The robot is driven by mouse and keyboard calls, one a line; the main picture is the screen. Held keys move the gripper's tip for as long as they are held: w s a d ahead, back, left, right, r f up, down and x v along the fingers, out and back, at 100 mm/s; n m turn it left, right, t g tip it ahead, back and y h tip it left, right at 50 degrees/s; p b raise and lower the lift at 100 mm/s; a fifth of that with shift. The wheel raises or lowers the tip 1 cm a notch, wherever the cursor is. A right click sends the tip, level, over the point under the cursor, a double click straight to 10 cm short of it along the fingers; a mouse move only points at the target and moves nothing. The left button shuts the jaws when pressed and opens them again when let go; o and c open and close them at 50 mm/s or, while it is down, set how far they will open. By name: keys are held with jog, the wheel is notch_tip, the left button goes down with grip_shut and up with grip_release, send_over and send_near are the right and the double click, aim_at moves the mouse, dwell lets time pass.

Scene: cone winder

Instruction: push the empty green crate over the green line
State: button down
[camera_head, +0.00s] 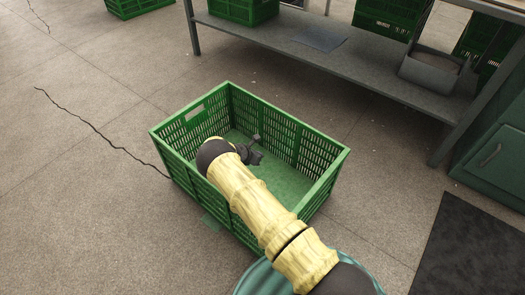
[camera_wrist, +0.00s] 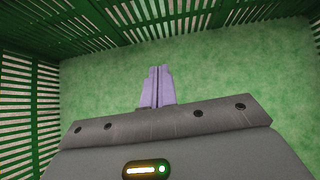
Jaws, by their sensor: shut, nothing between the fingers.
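The empty green crate (camera_head: 325,185) stands upright on the floor in the middle of the head view. It has slatted walls and an open top. My arm reaches over its near side. My gripper (camera_head: 256,141) is inside the crate, above the crate floor. In the wrist view my gripper (camera_wrist: 158,70) has its pale fingers shut together with nothing between them, in front of the crate's green bottom and slatted wall (camera_wrist: 25,115). I cannot tell whether the fingers touch the crate.
A grey shelf table (camera_head: 340,62) stands behind the crate, with a grey bin (camera_head: 432,72) on it. Other green crates (camera_head: 390,15) stand at the back. A green cabinet (camera_head: 493,165) and dark mat (camera_head: 470,245) are at right. The floor at left is clear, with a crack.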

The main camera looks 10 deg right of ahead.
jog(key=p+v, duration=0.1)
jog(key=v, duration=0.3)
jog(key=shift+w+a+r+p, duration=0.1)
jog(key=shift+a+r+p, duration=0.05)
jog(key=shift+a+p, duration=0.25)
jog(key=s+d+r+m+g+y+p, duration=0.15)
jog(key=s+r+m, duration=0.3)
jog(key=r, duration=0.45)
jog(key=s+d+r+m+g+y+p, duration=0.1)
jog(key=s+d+r+m+p, duration=0.2)
jog(key=r+m, duration=0.35)
jog(key=s+d+r+m+g+y+p, duration=0.1)
jog(key=s+d+r+m+p, duration=0.15)
jog(key=r, duration=0.85)
jog(key=s+r+m+y+p, duration=0.3)
jog(key=s+r+m+p, duration=0.4)
jog(key=s+r+m, duration=1.1)
jog(key=s+r+n+p, duration=0.2)
jog(key=s+r+p, duration=0.1)
jog(key=r+p, duration=1.5)
jog(key=s+r+n+p, duration=0.3)
jog(key=r+p, duration=1.6)
jog(key=r, duration=0.4)
jog(key=shift+a+r, duration=0.35)
jog(key=shift+a, duration=0.05)
